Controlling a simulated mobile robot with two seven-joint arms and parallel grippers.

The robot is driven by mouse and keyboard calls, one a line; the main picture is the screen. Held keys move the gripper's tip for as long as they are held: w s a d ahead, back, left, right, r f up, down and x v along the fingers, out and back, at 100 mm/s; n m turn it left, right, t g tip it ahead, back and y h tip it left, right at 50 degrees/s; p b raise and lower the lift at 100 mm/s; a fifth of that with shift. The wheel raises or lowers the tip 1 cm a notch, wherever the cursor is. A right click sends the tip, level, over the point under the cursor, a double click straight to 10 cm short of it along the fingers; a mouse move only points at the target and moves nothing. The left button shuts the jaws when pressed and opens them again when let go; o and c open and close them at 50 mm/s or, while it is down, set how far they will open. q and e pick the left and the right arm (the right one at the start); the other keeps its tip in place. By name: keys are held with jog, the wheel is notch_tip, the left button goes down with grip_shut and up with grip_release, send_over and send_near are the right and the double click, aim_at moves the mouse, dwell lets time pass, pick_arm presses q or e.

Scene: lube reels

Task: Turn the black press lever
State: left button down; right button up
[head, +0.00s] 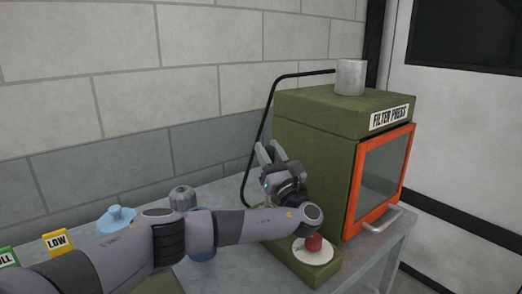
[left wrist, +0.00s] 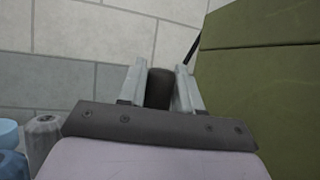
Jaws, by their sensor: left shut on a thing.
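The green filter press (head: 315,150) stands on a grey bench, with an orange-framed glass door on its right side. My left gripper (head: 265,153) is at the press's left side, fingers pointing up. In the left wrist view, my left gripper (left wrist: 160,90) is shut on a dark, rounded piece, the black press lever (left wrist: 159,88), which sits upright between the two pale fingers. In the head view the lever is hidden or too small to tell at the gripper. My right gripper is not in view.
A thin black bent rod (head: 262,125) runs from the press top down its left side. A red knob (head: 313,242) on a white disc sits on the press's base, close to my left forearm. Grey and blue containers (head: 182,198) stand left, beside a yellow LOW sign (head: 57,242).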

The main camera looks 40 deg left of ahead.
pick_arm(q)
jog(key=shift+s+d+f+m+t+y, duration=0.15)
jog(key=shift+d+t+y, duration=0.15)
jog(key=shift+d, duration=0.2)
jog(key=shift+s+d+f+m+t+y, duration=0.1)
jog(key=shift+s+d+m+t+y, duration=0.15)
jog(key=shift+d, duration=0.25)
jog(key=shift+w, duration=0.1)
jog(key=c, duration=0.8)
grip_release()
jog(key=shift+r, duration=0.1)
jog(key=shift+c, duration=0.2)
jog(key=shift+d, duration=0.1)
jog(key=b+v, duration=0.2)
jog(key=v, duration=0.5)
